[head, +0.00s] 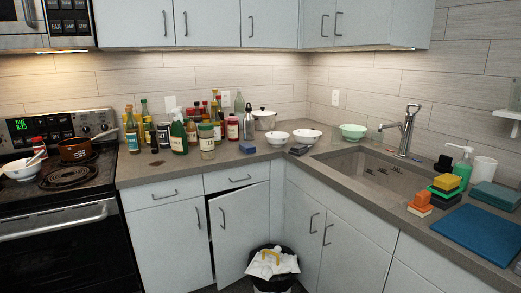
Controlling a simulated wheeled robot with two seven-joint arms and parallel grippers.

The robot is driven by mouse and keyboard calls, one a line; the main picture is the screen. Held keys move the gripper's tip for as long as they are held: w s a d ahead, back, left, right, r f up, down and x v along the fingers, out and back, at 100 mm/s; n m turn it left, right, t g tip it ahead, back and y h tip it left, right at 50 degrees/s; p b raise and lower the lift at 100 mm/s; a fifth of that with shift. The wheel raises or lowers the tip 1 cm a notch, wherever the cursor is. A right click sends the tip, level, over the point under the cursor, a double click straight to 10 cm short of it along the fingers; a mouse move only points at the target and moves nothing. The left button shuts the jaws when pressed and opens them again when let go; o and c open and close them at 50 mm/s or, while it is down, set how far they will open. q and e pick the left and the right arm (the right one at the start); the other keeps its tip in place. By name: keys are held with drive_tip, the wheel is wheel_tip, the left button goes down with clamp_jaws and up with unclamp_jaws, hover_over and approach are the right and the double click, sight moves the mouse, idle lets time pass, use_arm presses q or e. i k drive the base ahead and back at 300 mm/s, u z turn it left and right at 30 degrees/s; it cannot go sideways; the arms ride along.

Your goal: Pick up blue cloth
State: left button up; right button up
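A flat blue rectangle, seemingly the blue cloth (482,235), lies on the counter at the lower right, in front of the sink's right end. A folded teal cloth or pad (496,195) lies just behind it, near the right edge of the view. Neither of my grippers shows in the head view.
Colored sponges (445,184) and a green soap bottle (463,165) stand between the sink (372,170) and the blue cloth. Bottles and jars (207,138) crowd the left counter. The stove (62,183) is at left. A cabinet door (240,228) appears ajar near a trash bin (272,284).

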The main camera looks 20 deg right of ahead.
sight(247, 148)
drive_tip(key=z, duration=0.55)
drive_tip(key=i, duration=2.1)
drive_tip(key=u, duration=0.85)
